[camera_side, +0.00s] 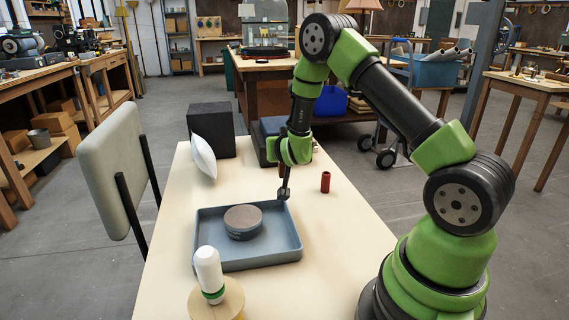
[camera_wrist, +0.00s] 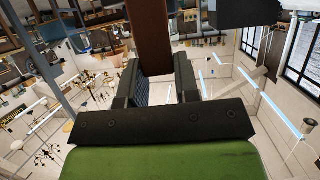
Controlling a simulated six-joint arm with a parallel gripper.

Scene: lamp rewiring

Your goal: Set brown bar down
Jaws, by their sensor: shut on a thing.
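The brown bar (camera_wrist: 154,38) is between the two dark fingers of my gripper (camera_wrist: 156,78) in the wrist view and reaches past them to the top edge. My gripper is shut on it. In the side view, my gripper (camera_side: 284,187) hangs near the back right corner of the blue-grey tray. A small reddish-brown patch beside it there looks like part of the bar; most of the bar is hidden. Whether the bar touches anything below cannot be told.
The tray (camera_side: 285,246) holds a round grey stack (camera_side: 243,221). A red cylinder (camera_side: 325,182) stands to the right. A white pillow-like thing (camera_side: 203,156) and black box (camera_side: 211,128) are behind; a white bottle (camera_side: 209,270) is in front. The table's right side has bare room.

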